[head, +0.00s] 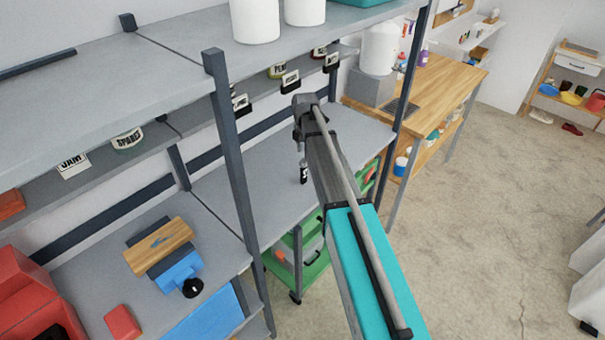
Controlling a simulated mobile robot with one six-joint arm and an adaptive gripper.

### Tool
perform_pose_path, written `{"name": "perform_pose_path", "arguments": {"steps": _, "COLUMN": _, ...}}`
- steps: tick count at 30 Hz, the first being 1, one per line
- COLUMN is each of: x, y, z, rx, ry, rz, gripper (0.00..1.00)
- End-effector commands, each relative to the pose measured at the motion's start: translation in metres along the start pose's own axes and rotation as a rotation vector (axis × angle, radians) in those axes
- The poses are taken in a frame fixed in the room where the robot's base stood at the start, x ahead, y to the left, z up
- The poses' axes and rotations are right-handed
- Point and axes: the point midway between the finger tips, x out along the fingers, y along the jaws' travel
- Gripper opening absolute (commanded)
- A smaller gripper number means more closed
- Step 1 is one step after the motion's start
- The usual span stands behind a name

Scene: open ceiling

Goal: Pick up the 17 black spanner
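I cannot make out a black spanner marked 17 in the head view. My arm reaches up from the bottom over the grey middle shelf, and its far joint is in front of the shelf bay. My gripper is not clearly seen; the arm's end is small and partly hidden behind my own link. A small dark upright item (303,172) with a pale mark shows beside the arm, over the grey shelf (265,165). I cannot tell whether it is part of my gripper or a separate thing.
A dark post (232,150) stands left of my arm. A blue vice (178,272) with a wooden block (158,246) is at lower left. White canisters (255,20) stand on the upper shelf. A green trolley (312,270) is below.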

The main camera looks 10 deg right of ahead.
Motion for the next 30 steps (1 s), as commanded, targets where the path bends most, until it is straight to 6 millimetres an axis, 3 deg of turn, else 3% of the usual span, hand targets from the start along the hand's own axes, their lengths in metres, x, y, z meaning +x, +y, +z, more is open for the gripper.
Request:
{"name": "perform_pose_path", "arguments": {"steps": 12, "x": 0.032, "y": 0.001, "z": -0.002, "rx": 0.0, "ry": 0.0, "rz": 0.0, "gripper": 0.57}}
{"name": "perform_pose_path", "arguments": {"steps": 30, "x": 0.033, "y": 0.001, "z": -0.002, "rx": 0.0, "ry": 0.0, "rz": 0.0, "gripper": 0.57}}
